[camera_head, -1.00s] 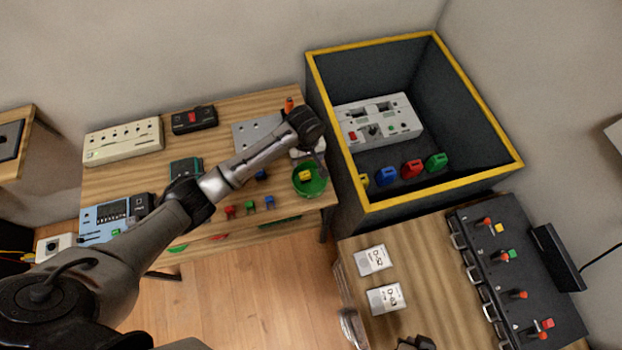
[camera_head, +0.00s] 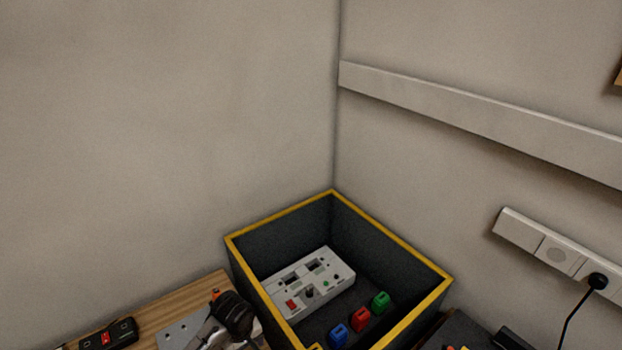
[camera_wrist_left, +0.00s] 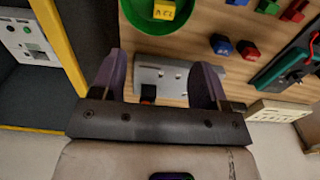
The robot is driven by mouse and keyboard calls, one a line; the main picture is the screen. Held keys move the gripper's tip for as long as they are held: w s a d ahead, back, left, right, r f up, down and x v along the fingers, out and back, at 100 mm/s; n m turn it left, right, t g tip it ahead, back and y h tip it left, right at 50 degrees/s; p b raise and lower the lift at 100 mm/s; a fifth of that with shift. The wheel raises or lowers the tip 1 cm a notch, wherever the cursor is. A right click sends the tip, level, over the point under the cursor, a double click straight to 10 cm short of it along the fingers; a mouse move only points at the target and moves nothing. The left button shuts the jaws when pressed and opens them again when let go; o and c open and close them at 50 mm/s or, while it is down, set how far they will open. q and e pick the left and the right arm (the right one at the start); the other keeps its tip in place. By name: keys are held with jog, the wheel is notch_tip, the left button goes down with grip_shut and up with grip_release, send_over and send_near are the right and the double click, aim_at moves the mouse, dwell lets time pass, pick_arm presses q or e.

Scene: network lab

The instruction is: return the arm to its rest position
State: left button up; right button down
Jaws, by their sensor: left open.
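My left arm shows at the bottom of the head view, with its dark wrist over the wooden table's right end, beside the yellow-rimmed bin (camera_head: 402,331); its fingertips are not clear there. In the left wrist view my left gripper (camera_wrist_left: 158,76) has its two purple-grey fingers spread wide apart with nothing held. A grey metal plate (camera_wrist_left: 165,80) lies on the table beyond and between the fingers. My right gripper is in neither view.
The bin holds a white panel unit (camera_head: 318,282) and blue, red and green pieces (camera_head: 360,319). A green bowl (camera_wrist_left: 180,45) with a yellow block (camera_wrist_left: 164,10) is near the fingers. A black box with a red switch (camera_head: 110,335) lies left. A wall socket strip (camera_head: 550,248) is right.

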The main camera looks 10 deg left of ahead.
pick_arm(q)
notch_tip(320, 180, up, 17)
jog(key=w+d+m+t, duration=0.1)
jog(key=d+m+t, duration=0.2)
jog(key=m+t, duration=0.85)
jog(key=s+a+f+g, duration=0.1)
jog(key=s+f+g, duration=0.2)
jog(key=s+f, duration=0.55)
jog(key=s+f+g, duration=0.2)
jog(key=s+f, duration=0.1)
jog(key=s, duration=1)
jog(key=s+a+f+g, duration=0.1)
jog(key=s+f+g, duration=0.3)
jog(key=s, duration=0.7)
notch_tip(320, 180, up, 21)
jog(key=t+p, duration=0.1)
jog(key=p, duration=2.1)
jog(key=shift+w+r, duration=0.2)
jog(key=shift+a+n, duration=0.1)
jog(key=shift+n, duration=0.15)
